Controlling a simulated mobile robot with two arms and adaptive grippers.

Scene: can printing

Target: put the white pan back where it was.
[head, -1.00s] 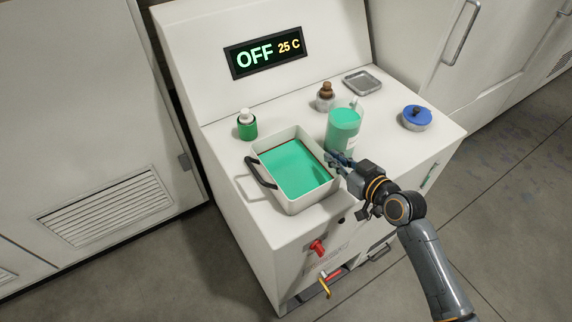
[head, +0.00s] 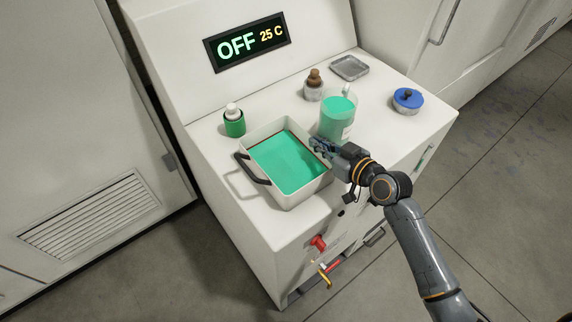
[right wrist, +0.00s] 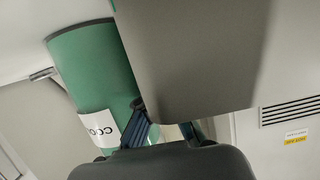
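The white pan (head: 297,200) sits at the front left of the machine's top, full of green liquid (head: 288,162). A black handle (head: 251,168) shows on its left side; the handle on its right side is mostly hidden by my gripper. My right gripper (head: 322,149) is at the pan's right side. In the right wrist view, the fingers of my right gripper (right wrist: 168,130) stand apart just by the pan's grey-looking wall (right wrist: 195,60). Whether a handle lies between them is hard to see. My left gripper is not in view.
A clear beaker of green liquid (head: 338,115) stands close behind my right gripper. On the machine top (head: 375,125) also stand a green bottle (head: 234,124), a brown-topped jar (head: 314,88), a grey tray (head: 350,67) and a blue-lidded jar (head: 407,100). The display (head: 247,42) reads OFF, 25 C.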

